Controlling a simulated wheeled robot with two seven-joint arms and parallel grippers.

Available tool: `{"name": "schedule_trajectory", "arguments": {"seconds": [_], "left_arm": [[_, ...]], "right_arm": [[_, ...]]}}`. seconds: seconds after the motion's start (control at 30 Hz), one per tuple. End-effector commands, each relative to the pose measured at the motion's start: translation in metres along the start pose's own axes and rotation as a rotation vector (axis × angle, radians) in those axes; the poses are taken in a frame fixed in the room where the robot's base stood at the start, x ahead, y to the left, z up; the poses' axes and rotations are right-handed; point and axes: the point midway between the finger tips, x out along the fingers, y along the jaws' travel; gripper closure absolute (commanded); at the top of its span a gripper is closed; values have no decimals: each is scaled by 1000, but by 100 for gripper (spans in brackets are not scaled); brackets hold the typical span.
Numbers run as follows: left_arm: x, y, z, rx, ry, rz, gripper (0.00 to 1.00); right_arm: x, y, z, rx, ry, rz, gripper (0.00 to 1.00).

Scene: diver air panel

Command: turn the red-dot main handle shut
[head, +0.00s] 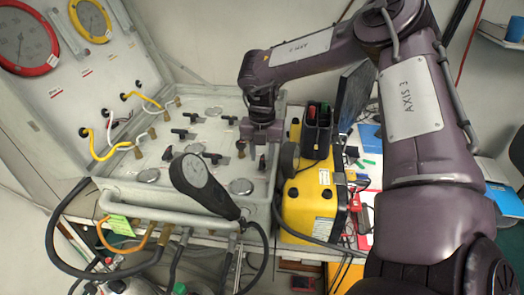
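The air panel (130,180) is a pale case with an open lid, and several small dark T-shaped handles sit on its flat face. One dark handle (241,148) stands just left of my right gripper, and another (262,163) stands just below it. I cannot make out a red dot on any handle, so I cannot tell which is the main one. My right gripper (262,143) points down over the panel's right side, close to these two handles. Its fingertips are too small and hidden to show whether it is open or touching a handle. My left gripper is not in view.
A pipe rail (165,212) with hoses runs along the front edge. A yellow case (310,205) with a black holder (317,130) stands close on the right. Round gauges (25,42) fill the lid.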

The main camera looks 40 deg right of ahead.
Motion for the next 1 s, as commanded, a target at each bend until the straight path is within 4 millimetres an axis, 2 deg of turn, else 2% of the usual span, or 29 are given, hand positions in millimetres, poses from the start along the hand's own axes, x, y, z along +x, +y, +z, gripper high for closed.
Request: {"name": "schedule_trajectory", "arguments": {"seconds": [0.33, 0.6, 0.83, 1.0], "left_arm": [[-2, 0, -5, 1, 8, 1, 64], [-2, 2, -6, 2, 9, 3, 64], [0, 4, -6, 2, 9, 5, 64], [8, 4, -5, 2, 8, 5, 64]], "right_arm": [[6, 0, 0, 1, -1, 1, 66], [6, 0, 0, 1, -1, 0, 100], [7, 0, 0, 6, -2, 1, 100], [8, 0, 1, 43, -3, 2, 100]]}}
